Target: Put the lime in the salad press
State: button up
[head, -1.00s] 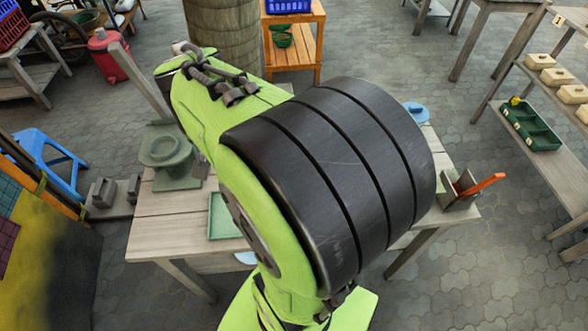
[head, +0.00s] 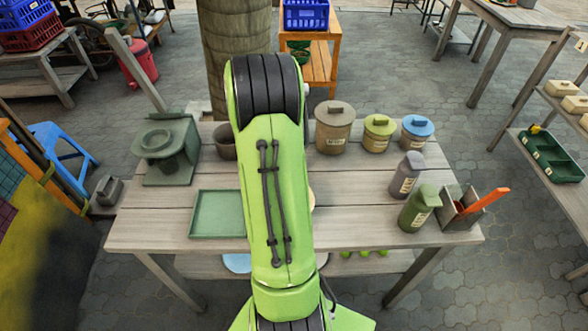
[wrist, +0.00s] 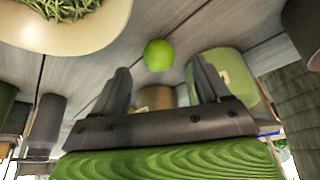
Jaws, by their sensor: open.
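A green-grey device with a round rimmed bowl on a square body (head: 167,150) stands at the table's left; it looks like the salad press, though I cannot be sure. In the wrist view a round bright green lime (wrist: 159,53) lies on grey planks. My gripper (wrist: 160,68) is open, its two dark fingers pointing towards the lime, which appears centred between them and apart from both. Whether the lime is between the fingers or beyond their tips is hard to tell. My arm hides the gripper and this lime in the head view.
A pale bowl of green herbs (wrist: 95,28) is close by. Lidded jars (head: 335,128) stand at the back and right. A green tray (head: 217,214) lies front left, and a dark pot (head: 225,142) is behind it. Small green fruits (head: 364,253) show on the lower shelf.

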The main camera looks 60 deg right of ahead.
jog(key=b+x, duration=0.1)
jog(key=x, duration=0.3)
jog(key=shift+d+f, duration=0.1)
jog(key=shift+f, duration=0.2)
jog(key=shift+r, duration=0.15)
jog(key=shift+c, duration=0.9)
jog(key=c, duration=1)
notch_tip(320, 180, up, 10)
jog(key=p, duration=0.3)
jog(key=shift+c, duration=0.2)
